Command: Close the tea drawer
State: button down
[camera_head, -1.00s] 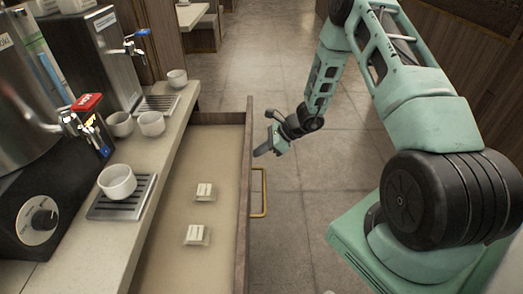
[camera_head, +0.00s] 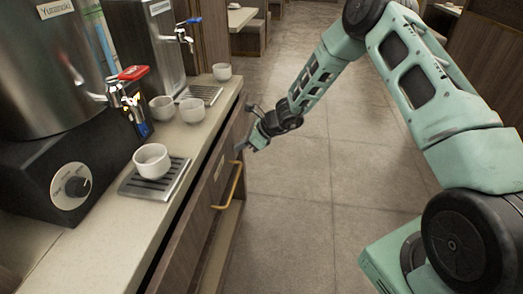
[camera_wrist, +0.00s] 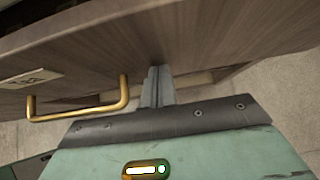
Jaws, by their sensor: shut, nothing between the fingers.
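The tea drawer's wooden front (camera_head: 208,200) sits under the counter edge, and its inside no longer shows in the head view. A brass handle (camera_head: 230,186) sticks out from it. In the wrist view the drawer front (camera_wrist: 190,40) fills the top, with a pale label (camera_wrist: 30,79) and the brass handle (camera_wrist: 80,110) at the left. My gripper (camera_head: 241,147) is shut and empty at the drawer front, beyond the handle. In the wrist view its closed fingers (camera_wrist: 158,85) reach the wood to the right of the handle; they look in contact with it.
The counter (camera_head: 110,222) carries a steel tea urn (camera_head: 50,70), a second dispenser (camera_head: 150,45), drip trays (camera_head: 170,187) and several white cups, one of them (camera_head: 151,160) on the nearer tray. Open tiled floor (camera_head: 310,200) lies to the right. A bench and table stand farther back.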

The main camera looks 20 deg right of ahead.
aim_at(232, 140)
jog(key=w+a, duration=0.2)
jog(key=a, duration=0.1)
jog(key=shift+w+a, duration=0.15)
jog(key=shift+a, duration=0.1)
jog(key=shift+w+a+r, duration=0.1)
jog(key=shift+w+a, duration=0.05)
jog(key=shift+a, duration=0.05)
